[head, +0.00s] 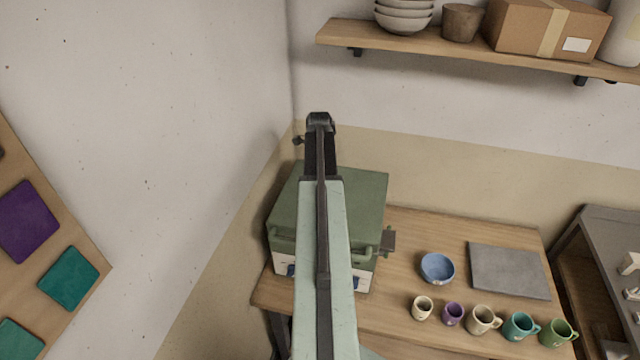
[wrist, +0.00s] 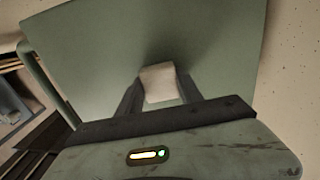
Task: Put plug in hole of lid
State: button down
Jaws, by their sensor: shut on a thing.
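The plug (wrist: 160,82) is a small off-white block held between the two dark fingers of my gripper (wrist: 160,98) in the wrist view. My gripper is shut on it, over the flat green lid (wrist: 90,50). A dark shadow lies on the lid just beyond the plug. I cannot tell whether the plug touches the lid. The hole does not show in either view. In the head view the lid (head: 362,190) tops a green box-shaped kiln (head: 283,240) at the left end of the bench; my arm covers its middle, and neither fingers nor plug can be made out.
The wooden bench (head: 405,225) holds a blue bowl (head: 437,268), a grey slab (head: 508,270) and a row of several mugs (head: 482,319). A shelf (head: 460,50) with bowls and a cardboard box (head: 545,28) hangs above. Walls stand close behind and left of the kiln.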

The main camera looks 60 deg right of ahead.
jog(key=shift+f, duration=0.1)
jog(key=c, duration=0.7)
grip_release()
jog(key=shift+o, duration=1.2)
jog(key=shift+s, duration=0.1)
notch_tip(320, 180, up, 8)
jog(key=p, duration=0.8)
